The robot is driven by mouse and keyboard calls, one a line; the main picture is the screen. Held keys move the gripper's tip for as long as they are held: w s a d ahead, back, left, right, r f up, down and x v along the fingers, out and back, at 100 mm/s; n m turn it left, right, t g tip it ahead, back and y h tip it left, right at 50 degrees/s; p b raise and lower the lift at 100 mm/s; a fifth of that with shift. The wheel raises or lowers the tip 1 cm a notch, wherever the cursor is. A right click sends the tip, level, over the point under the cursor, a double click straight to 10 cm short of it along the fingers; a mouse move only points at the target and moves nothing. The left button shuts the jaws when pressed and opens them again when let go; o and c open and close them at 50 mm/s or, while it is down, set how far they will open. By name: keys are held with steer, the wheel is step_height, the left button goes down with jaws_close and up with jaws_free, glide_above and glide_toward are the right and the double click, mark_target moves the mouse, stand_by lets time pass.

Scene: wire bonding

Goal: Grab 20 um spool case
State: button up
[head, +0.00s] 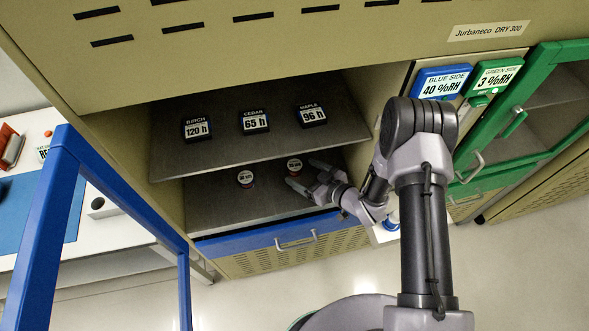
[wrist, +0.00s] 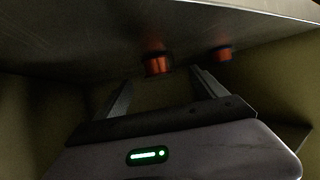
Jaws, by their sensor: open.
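Two small round spool cases with white-labelled tops and reddish sides stand on the lower shelf of the open dry cabinet. The right spool case (head: 294,165) is nearer my gripper (head: 305,176), and the left spool case (head: 245,178) is farther off. Their labels are too small to read surely. My gripper is open and empty, reaching in from the right just short of the right case. In the upside-down wrist view, one orange-red case (wrist: 157,65) shows between and just beyond the fingertips (wrist: 161,76). The other case (wrist: 223,54) lies farther off to the right.
The upper shelf (head: 230,155) overhangs the lower shelf (head: 212,205) and carries timers marked Birch (head: 196,128), Cedar (head: 254,122) and Maple (head: 311,116). A blue-framed door (head: 70,190) stands open at left. A green-framed door (head: 480,130) is at right.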

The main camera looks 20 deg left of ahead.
mark_target(299, 169)
steer(key=b+x, duration=0.1)
steer(key=x, duration=0.4)
steer(key=shift+w, duration=0.2)
steer(key=shift+c, duration=0.2)
steer(key=c, duration=1.4)
steer(key=shift+r, duration=0.1)
steer(key=shift+c, duration=0.2)
